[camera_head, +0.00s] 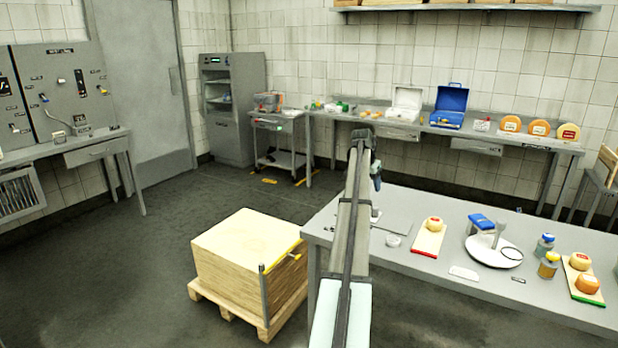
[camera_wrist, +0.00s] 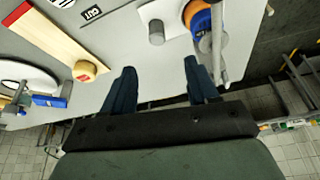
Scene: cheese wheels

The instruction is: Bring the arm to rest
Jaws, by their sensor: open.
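My arm reaches forward over the left end of the grey workbench (camera_head: 420,262) in the head view. My gripper (camera_head: 377,183) hangs from its far end, small and partly hidden by the arm. In the wrist view my gripper (camera_wrist: 160,75) shows two dark blue fingers spread apart, with nothing between them. Beyond the fingertips lie the pale bench top (camera_wrist: 120,40) and a grey cylinder (camera_wrist: 156,33). An orange and blue round item (camera_wrist: 199,18) is beyond the right finger. I cannot tell the height above the bench.
The bench holds a red-edged board (camera_head: 428,242) with a small cheese (camera_head: 434,223), a white round plate (camera_head: 494,252), jars and a green-edged board (camera_head: 586,294) with cheeses. A crate on a pallet (camera_head: 244,262) stands left of the arm. Open floor lies further left.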

